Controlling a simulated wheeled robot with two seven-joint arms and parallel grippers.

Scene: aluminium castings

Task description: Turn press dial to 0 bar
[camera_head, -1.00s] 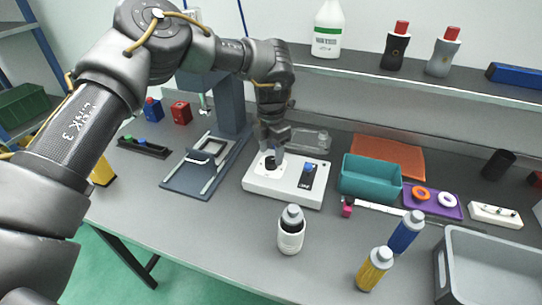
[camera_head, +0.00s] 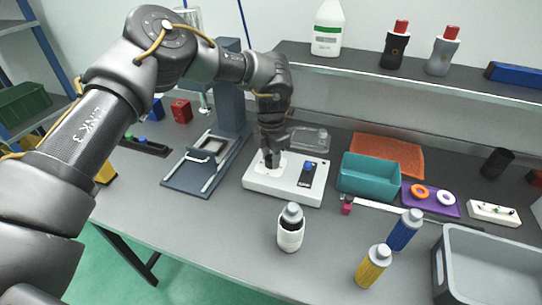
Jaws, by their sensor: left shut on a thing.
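The white press control box (camera_head: 290,190) lies on the grey bench in front of the press column. It carries a round pale dial plate on its left half, and a black panel with a blue knob (camera_head: 309,167) on its right half. My left gripper (camera_head: 271,163) points down over the left half and is shut on the dark press dial there. The fingers hide most of the dial, so I cannot read its setting. My right gripper is not in the head view.
The grey press (camera_head: 230,95) with its base plate (camera_head: 182,182) stands left of the box. A teal bin (camera_head: 369,188) stands right of it, and a white-and-black bottle (camera_head: 290,232) in front. Blue and yellow bottles and a grey crate (camera_head: 490,289) are at front right.

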